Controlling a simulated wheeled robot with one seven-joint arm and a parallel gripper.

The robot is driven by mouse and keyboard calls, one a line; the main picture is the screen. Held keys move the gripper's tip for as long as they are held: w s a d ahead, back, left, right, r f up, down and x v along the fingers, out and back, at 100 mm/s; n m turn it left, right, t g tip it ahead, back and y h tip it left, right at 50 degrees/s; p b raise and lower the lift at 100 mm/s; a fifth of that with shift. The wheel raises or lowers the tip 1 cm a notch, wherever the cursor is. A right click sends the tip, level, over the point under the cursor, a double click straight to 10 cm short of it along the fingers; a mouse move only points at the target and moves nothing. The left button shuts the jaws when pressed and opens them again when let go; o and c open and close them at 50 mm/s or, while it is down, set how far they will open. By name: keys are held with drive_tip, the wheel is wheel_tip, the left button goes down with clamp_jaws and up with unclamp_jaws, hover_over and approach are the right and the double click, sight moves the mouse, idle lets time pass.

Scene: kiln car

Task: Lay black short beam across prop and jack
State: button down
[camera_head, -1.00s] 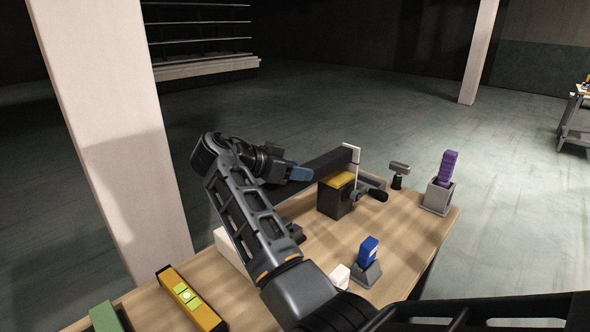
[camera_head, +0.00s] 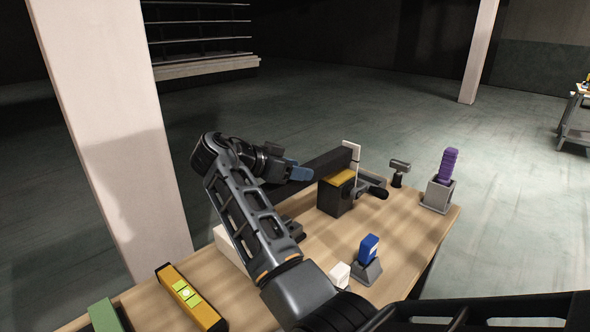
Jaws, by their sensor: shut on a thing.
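The black short beam (camera_head: 328,162) slants behind my gripper, with its far end near an upright white plate (camera_head: 351,150). My gripper (camera_head: 300,173), with blue fingertips, is shut on the beam; the fingers hide part of it. A dark box with a yellow top (camera_head: 335,196), seemingly the jack, stands just in front of the beam's far end, with a crank handle (camera_head: 377,191) at its right. I cannot tell whether the beam touches any support. The beam's near end is partly behind my arm, and I cannot make out the prop for certain.
On the wooden table (camera_head: 320,245) are a blue block in a grey holder (camera_head: 368,250), a white block (camera_head: 339,274), a purple piece in a grey holder (camera_head: 446,168) and a yellow level (camera_head: 190,298). A pale pillar (camera_head: 105,130) rises at left. The table's front middle is partly clear.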

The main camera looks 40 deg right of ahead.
drive_tip(key=shift+c, duration=2)
unclamp_jaws()
drive_tip(key=shift+f, duration=0.15)
drive_tip(key=shift+p+v, duration=0.45)
drive_tip(key=shift+v, duration=3.6)
drive_tip(key=b+v, duration=0.1)
drive_tip(key=v, duration=0.6)
drive_tip(key=shift+a+r+b, duration=0.25)
drive_tip(key=shift+a+b, duration=0.05)
drive_tip(key=shift+a, duration=0.05)
